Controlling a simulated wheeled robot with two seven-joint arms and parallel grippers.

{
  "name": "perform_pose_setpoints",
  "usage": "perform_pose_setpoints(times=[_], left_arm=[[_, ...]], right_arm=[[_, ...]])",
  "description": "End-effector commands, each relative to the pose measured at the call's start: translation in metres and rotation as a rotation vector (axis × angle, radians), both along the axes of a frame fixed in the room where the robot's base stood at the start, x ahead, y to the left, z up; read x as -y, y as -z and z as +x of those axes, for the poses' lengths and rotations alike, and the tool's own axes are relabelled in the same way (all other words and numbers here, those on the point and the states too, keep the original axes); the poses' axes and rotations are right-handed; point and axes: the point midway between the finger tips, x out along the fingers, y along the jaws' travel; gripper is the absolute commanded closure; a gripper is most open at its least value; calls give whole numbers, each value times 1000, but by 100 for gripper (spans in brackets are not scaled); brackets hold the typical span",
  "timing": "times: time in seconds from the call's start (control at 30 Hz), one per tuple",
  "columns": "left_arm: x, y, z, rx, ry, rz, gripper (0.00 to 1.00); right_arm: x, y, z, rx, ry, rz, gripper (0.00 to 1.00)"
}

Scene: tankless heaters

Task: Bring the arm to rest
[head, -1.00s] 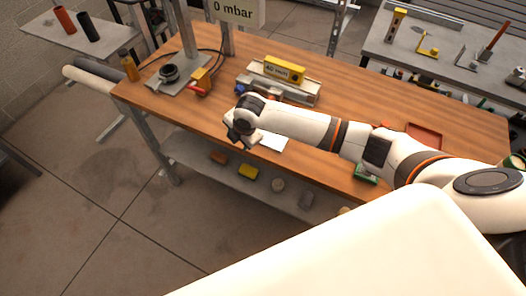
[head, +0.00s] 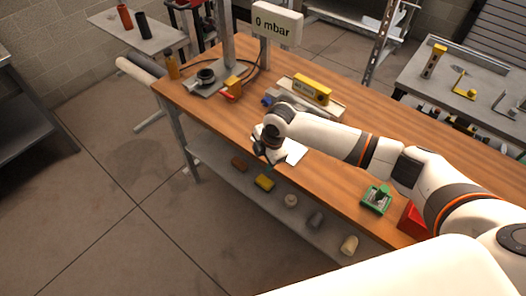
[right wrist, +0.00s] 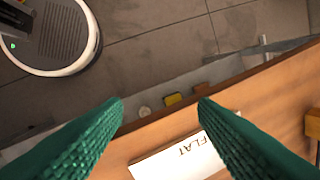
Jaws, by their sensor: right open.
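My right arm reaches in from the right in the head view. Its gripper (head: 268,157) is by the front edge of the wooden workbench (head: 215,115), next to a white card (head: 295,151). In the right wrist view the two green ribbed fingers (right wrist: 162,106) are spread apart with nothing between them. The card, lettered "FLAT", lies on the bench partly behind the right finger (right wrist: 165,163). My left gripper is not in view.
A "0 mbar" display (head: 277,25) stands at the back of the bench. A yellow block (head: 312,89) and a green box (head: 377,199) sit on the bench. A lower shelf (head: 220,172) holds several small parts. Open floor (head: 100,200) lies to the left.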

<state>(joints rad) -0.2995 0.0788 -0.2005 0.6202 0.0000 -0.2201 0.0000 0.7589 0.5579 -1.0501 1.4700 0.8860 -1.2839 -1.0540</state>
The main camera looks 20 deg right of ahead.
Motion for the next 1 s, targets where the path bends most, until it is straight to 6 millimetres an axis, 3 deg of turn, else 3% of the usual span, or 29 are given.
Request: perform_pose_setpoints(times=[0.23,0.33,0.53,0.67,0.8,1.0], left_arm=[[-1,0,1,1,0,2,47],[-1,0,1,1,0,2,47],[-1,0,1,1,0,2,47],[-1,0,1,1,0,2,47],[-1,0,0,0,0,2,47],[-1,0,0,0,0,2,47]], right_arm=[[-1,1,-1,-1,1,2,47],[-14,6,-14,-10,11,24,47],[-69,17,-79,-45,150,157,47],[-89,11,-123,-65,349,260,47],[-83,1,-164,-85,630,344,47],[-43,-10,-208,-92,1012,380,47]])
